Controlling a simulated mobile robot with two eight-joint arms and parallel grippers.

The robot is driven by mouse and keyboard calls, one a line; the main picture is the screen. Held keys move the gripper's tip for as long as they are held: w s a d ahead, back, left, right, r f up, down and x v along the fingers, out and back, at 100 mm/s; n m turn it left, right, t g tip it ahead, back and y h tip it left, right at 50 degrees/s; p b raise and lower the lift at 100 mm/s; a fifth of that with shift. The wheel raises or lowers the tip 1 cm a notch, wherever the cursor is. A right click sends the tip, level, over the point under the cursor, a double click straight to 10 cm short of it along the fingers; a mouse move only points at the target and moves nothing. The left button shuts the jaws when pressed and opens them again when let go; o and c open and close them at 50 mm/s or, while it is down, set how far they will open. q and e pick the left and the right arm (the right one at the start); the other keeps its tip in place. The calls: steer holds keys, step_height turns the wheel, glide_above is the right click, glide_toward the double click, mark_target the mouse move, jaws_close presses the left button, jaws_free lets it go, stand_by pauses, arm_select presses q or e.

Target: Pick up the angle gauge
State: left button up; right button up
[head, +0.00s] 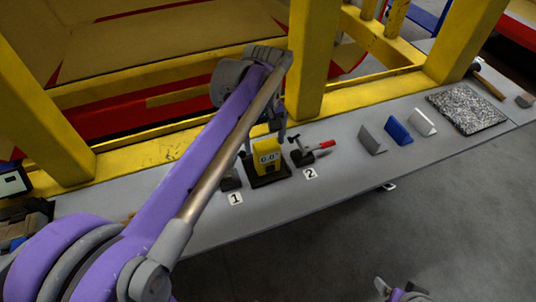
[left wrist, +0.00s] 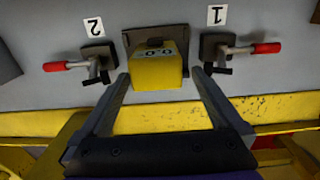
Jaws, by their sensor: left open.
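The angle gauge (head: 267,158) is a yellow block with a 0.0° display, standing on a dark base plate on the grey shelf. In the left wrist view the yellow gauge (left wrist: 157,72) lies between the fingertips. My left gripper (head: 277,124) is above and beside the gauge, partly hidden by its own arm. In the left wrist view my left gripper (left wrist: 162,80) is open, with a gap on each side of the gauge. Whether the fingers are level with the gauge, I cannot tell.
Red-handled toggle clamps flank the gauge, clamp 2 (head: 305,156) and clamp 1 (left wrist: 224,50). Grey, blue (head: 398,131) and white wedges stand to the right, then a speckled grey slab (head: 466,108). A yellow frame post (head: 318,60) rises close behind the gripper. Bare shelf (head: 340,185) lies in front.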

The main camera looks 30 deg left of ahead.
mark_target(267, 156)
arm_select(q)
steer(key=shift+s+f, duration=0.1)
steer(key=shift+f, duration=0.55)
steer(key=shift+w+d+f, duration=0.1)
steer(key=shift+w+f, duration=0.05)
steer(key=shift+f, duration=1.35)
steer(key=shift+w+d+f, duration=0.1)
steer(key=shift+w+f, duration=0.05)
steer(key=shift+f, duration=1.35)
steer(key=c, duration=1.4)
steer(key=shift+r, duration=0.1)
